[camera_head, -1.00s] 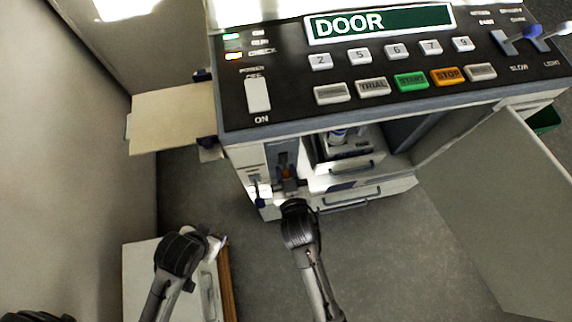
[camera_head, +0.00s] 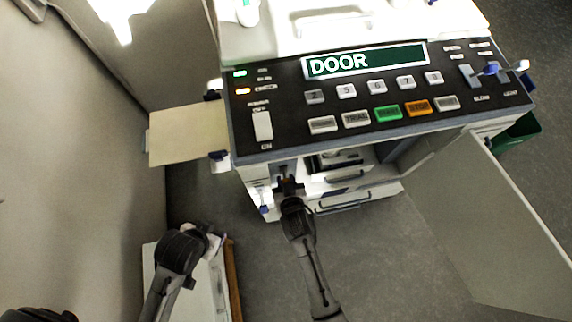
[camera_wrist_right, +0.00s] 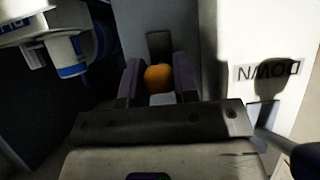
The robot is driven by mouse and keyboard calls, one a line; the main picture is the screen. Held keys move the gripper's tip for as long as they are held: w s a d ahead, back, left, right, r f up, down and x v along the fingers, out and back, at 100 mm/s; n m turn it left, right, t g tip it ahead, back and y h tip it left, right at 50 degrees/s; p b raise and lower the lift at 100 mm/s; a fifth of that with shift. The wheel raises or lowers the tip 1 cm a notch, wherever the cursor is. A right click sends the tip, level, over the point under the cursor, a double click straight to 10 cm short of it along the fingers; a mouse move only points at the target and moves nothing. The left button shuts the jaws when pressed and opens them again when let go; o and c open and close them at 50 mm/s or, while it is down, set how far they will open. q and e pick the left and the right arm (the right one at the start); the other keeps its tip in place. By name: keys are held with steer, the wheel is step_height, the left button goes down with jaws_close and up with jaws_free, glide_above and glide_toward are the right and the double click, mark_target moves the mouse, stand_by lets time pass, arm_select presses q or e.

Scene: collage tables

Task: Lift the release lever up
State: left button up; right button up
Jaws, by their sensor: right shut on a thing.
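The release lever shows as an orange knob (camera_wrist_right: 158,78) in the right wrist view, in front of a dark upright slot. My right gripper (camera_wrist_right: 158,85) has one finger on each side of the knob and is shut on it. In the head view this gripper (camera_head: 288,186) reaches into the open front of the machine (camera_head: 243,150), just below the control panel, and the knob is mostly hidden. My left gripper (camera_head: 212,238) is low at the left, away from the machine, above a white surface; its fingers are too unclear to read.
The machine's door (camera_head: 490,220) stands open on the right. Drawers with handles (camera_head: 345,200) are right of my right gripper. A beige side tray (camera_head: 188,132) juts out left. The panel display (camera_head: 365,60) reads "DOOR".

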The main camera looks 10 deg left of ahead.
steer(key=o, duration=0.8)
arm_select(q)
steer(key=shift+d, duration=0.15)
arm_select(e)
steer(key=shift+o, duration=0.6)
steer(key=shift+s+d+r, duration=0.15)
steer(key=shift+s+r, duration=0.1)
steer(key=shift+s, duration=0.1)
arm_select(q)
step_height(320, 180, up, 5)
steer(key=p, duration=0.4)
steer(key=shift+f+p, duration=0.2)
steer(key=shift+p, duration=0.1)
arm_select(e)
steer(key=v, duration=1.3)
arm_select(q)
steer(key=shift+c, duration=0.2)
arm_select(e)
steer(key=shift+d, duration=0.1)
